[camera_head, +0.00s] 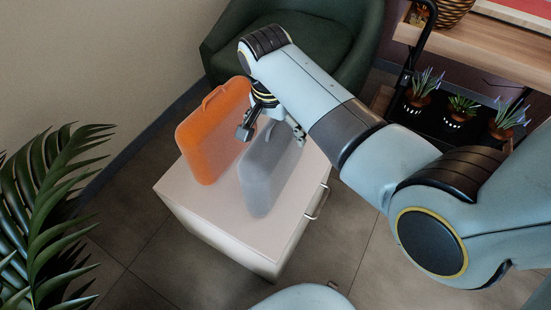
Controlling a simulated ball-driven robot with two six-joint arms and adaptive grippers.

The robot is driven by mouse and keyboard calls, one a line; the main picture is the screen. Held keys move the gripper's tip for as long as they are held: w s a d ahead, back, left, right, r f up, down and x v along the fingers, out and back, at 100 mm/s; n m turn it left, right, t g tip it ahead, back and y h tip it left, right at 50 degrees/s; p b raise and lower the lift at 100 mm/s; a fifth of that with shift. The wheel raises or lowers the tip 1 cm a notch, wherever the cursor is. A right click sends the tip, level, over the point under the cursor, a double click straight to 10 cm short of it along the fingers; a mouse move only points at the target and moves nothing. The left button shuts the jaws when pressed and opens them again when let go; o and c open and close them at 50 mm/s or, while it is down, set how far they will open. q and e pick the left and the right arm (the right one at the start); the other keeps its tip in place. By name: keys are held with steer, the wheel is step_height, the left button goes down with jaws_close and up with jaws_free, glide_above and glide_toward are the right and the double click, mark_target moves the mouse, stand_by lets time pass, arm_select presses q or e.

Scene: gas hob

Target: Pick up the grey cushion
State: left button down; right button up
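The grey cushion (265,180) stands on edge on top of the white cabinet (215,225), leaning slightly. My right gripper (272,130) is over its upper edge, pointing down. Its fingers are spread apart, one to the left of the cushion's top and one to the right. I cannot tell whether either finger touches it. My arm and gripper hide part of the cushion's top. My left gripper is not in view.
An orange case-like object with a handle (212,135) stands close to the left of the cushion. A dark green armchair (225,45) is behind the cabinet. A leafy plant (45,210) is at left. A shelf with potted plants (455,115) is at right.

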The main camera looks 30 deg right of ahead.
steer(key=c, duration=1.8)
steer(key=shift+o, duration=0.2)
